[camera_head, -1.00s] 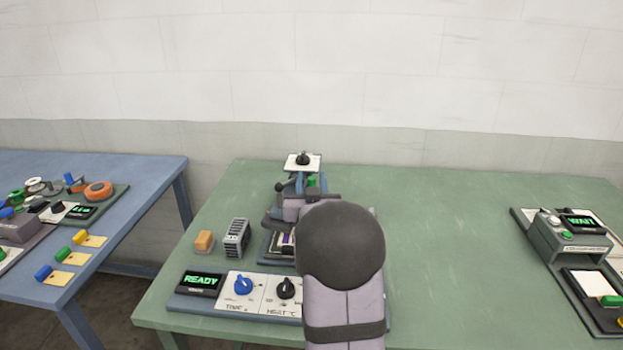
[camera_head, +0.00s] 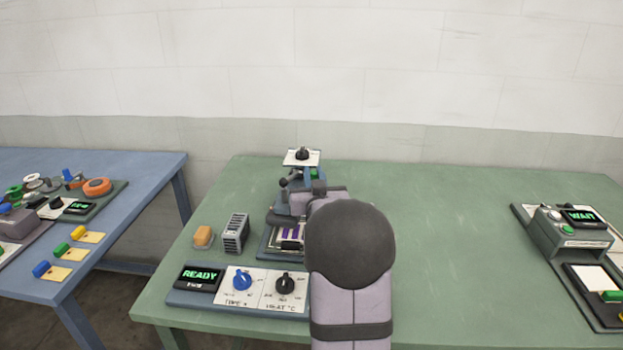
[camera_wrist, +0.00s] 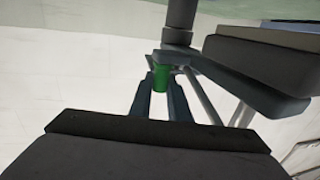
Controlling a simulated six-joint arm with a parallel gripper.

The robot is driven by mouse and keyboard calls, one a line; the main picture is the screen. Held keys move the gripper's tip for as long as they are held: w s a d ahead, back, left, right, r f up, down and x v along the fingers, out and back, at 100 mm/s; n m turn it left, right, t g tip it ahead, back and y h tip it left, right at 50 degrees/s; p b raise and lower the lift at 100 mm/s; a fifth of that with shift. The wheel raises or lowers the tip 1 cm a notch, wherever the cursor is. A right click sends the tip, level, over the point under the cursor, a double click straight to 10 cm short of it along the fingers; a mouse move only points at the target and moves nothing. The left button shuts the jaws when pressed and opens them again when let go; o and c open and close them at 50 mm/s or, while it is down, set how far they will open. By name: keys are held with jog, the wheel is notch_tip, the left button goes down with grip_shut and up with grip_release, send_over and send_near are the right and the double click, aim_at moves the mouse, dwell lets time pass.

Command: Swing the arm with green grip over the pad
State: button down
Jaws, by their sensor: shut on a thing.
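The press stands at the middle-left of the green table. Its green grip (camera_head: 314,173) shows in the head view just beyond my wrist, below the white-topped post. In the wrist view the green grip (camera_wrist: 160,78) sits between the two fingers of my gripper (camera_wrist: 162,92), which is shut on it. A dark flat slab (camera_wrist: 255,75), seemingly part of the swing arm, hangs at the right of the wrist view. The pad (camera_head: 290,236), with a purple and white striped piece on it, is low in front of the press. My forearm hides part of the press.
A control panel with a READY display (camera_head: 199,278), a blue knob (camera_head: 242,280) and a black knob (camera_head: 285,284) lies in front. Another machine (camera_head: 570,236) stands far right; table between is clear.

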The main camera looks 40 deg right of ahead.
jog(key=shift+s+d+r+n+t+y, duration=0.1)
jog(key=shift+d+n+t+y, duration=0.25)
jog(key=shift+y, duration=0.2)
jog(key=shift+s+d+n+t+y, duration=0.1)
jog(key=shift+d+n+t+y, duration=0.2)
jog(key=shift+n+y, duration=0.2)
jog(key=c, duration=1.7)
grip_release()
jog(key=shift+o, duration=0.2)
jog(key=b+v, duration=0.1)
jog(key=v, duration=0.6)
jog(key=shift+s, duration=0.2)
